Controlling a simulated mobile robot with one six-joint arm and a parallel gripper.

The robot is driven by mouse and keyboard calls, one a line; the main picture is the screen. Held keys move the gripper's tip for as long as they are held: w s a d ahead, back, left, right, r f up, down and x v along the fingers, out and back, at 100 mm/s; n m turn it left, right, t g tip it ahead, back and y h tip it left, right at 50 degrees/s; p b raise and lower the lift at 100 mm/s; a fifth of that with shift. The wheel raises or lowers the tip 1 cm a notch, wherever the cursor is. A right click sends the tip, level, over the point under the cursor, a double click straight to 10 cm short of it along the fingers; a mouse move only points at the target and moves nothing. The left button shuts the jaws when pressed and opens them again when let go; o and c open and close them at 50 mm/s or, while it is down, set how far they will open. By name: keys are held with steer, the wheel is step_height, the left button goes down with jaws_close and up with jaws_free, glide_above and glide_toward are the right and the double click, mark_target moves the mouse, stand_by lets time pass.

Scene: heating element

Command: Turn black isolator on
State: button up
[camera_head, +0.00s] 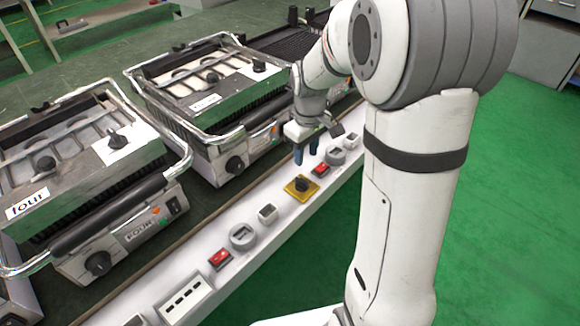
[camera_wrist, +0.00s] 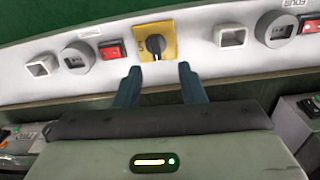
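The black isolator (camera_head: 301,183) is a black rotary knob on a square yellow plate, set on the white panel strip in front of the grills. My gripper (camera_head: 306,150) is over the strip, beyond the yellow plate in the head view. In the wrist view my gripper (camera_wrist: 159,70) is open and empty. Its two blue-grey fingers point toward the plate, with the knob in line with the gap but beyond the tips.
A red switch (camera_head: 320,170) and a grey round fitting (camera_head: 335,156) sit beside the plate. A white square socket (camera_head: 267,214) and another red switch (camera_head: 220,258) lie nearer along the strip. Contact grills (camera_head: 80,170) line the bench behind. Green floor is clear at right.

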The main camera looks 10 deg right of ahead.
steer(key=b, duration=0.2)
glide_above(302, 180)
steer(key=shift+n, duration=0.4)
step_height(302, 180, down, 5)
steer(key=shift+f, duration=0.15)
step_height(302, 180, down, 6)
steer(key=shift+b, duration=0.55)
steer(key=shift+f, duration=0.65)
steer(key=shift+c, duration=0.4)
